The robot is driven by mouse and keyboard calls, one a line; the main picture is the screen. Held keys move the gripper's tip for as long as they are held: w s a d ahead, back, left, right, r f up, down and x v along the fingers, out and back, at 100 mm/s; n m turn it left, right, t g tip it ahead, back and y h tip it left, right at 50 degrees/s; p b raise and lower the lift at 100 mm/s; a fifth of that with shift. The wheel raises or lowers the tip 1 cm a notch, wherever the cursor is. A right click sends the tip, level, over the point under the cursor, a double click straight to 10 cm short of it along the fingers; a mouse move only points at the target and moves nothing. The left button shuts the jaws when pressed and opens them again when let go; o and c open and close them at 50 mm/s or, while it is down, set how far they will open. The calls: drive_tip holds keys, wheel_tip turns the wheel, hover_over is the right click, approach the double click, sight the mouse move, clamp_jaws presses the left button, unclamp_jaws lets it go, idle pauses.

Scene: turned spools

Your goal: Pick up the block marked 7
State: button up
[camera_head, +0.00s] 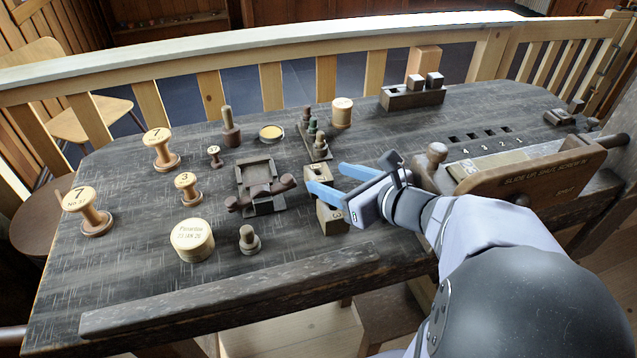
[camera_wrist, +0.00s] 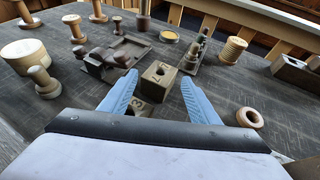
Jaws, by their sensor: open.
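A small wooden block (camera_wrist: 160,78) with a dark hole and a mark that looks like a 7 is between my fingertips in the wrist view. In the head view this block (camera_head: 319,173) is partly covered by the fingers. A second block marked 3 (camera_head: 332,216) stands just in front of it; it also shows in the wrist view (camera_wrist: 140,107), partly hidden by the left finger. My gripper (camera_head: 326,178) is open, its blue fingers on either side of the marked block. I cannot tell whether they touch it or how far above the table they are.
Two spools with 7 on top, (camera_head: 157,136) and (camera_head: 79,198), stand at the left. A dark wooden fixture (camera_head: 262,187) is left of the blocks, a peg rack (camera_head: 316,146) behind. A long rail (camera_head: 230,290) runs along the front.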

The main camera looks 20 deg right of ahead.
sight(315, 173)
drive_tip(key=shift+w+a+p, duration=0.25)
drive_tip(key=shift+w+p, duration=0.15)
drive_tip(key=shift+p, duration=0.4)
drive_tip(key=shift+p+x, duration=0.55)
drive_tip(key=shift+x, duration=0.55)
drive_tip(key=shift+d+f, duration=0.1)
drive_tip(key=shift+f, duration=0.1)
drive_tip(key=c, duration=1)
